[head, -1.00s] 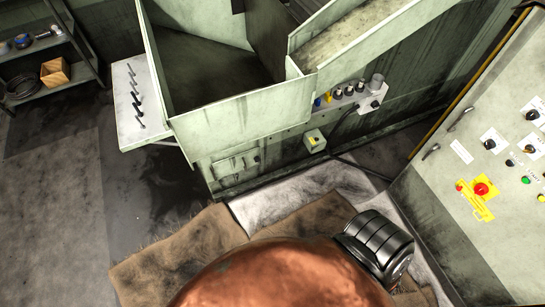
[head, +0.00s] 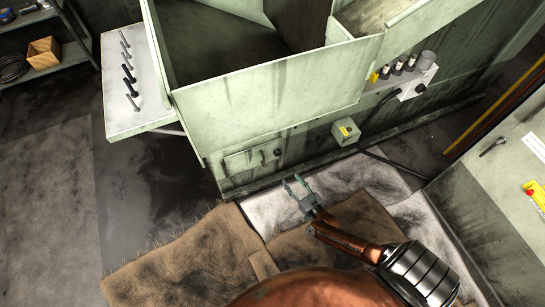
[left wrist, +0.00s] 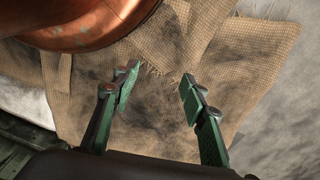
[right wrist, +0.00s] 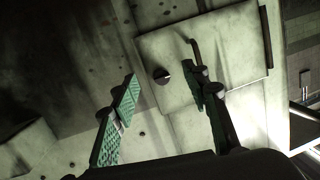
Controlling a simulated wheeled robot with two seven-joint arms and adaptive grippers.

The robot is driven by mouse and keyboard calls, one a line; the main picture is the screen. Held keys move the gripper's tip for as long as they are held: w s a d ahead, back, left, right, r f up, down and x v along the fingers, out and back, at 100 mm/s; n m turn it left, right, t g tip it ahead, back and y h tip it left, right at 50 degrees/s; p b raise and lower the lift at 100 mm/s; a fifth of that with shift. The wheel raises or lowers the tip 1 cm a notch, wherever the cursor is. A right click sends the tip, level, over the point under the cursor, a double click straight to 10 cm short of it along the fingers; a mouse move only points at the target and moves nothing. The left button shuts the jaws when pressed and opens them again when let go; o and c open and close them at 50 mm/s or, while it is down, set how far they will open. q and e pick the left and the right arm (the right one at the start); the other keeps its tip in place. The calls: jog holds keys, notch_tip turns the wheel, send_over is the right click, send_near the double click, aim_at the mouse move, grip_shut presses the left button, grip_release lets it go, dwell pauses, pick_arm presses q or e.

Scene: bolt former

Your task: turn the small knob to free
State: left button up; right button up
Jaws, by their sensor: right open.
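A small dark round knob (right wrist: 161,75) shows in the right wrist view, beside a bent handle (right wrist: 195,52) on a pale cover plate (right wrist: 225,45). In the head view the knob (head: 277,152) is low on the green machine front, at the right of the cover plate (head: 238,162). My right gripper (head: 298,188) is open and empty, below the knob in the head view. In the right wrist view the knob appears between its fingertips (right wrist: 162,85), with no contact seen. My left gripper (left wrist: 159,80) is open and empty above the brown mat (left wrist: 215,50).
A green box with a yellow label (head: 346,131) is fixed right of the knob. A control cabinet (head: 505,185) stands at the right. A white side shelf with pins (head: 125,118) juts out at the left. Mats (head: 185,255) cover the floor in front.

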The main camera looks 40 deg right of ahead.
pick_arm(q)
notch_tip(320, 180, up, 5)
jog(key=b, duration=0.3)
pick_arm(e)
jog(key=m+t+h, duration=0.2)
send_near(278, 153)
jog(key=f, duration=0.1)
pick_arm(q)
jog(key=w+d+f+t+h+b, duration=0.1)
jog(key=w+d+f+t+b, duration=0.1)
jog(key=w+d+f, duration=0.2)
jog(key=shift+w+f+b, duration=0.4)
jog(key=shift+w+f, duration=0.15)
jog(key=shift+w, duration=0.3)
pick_arm(e)
jog(key=w+d, duration=0.2)
jog(key=w, duration=0.6)
jog(key=shift+w, duration=0.2)
jog(key=shift+c, duration=0.2)
jog(key=c, duration=1.1)
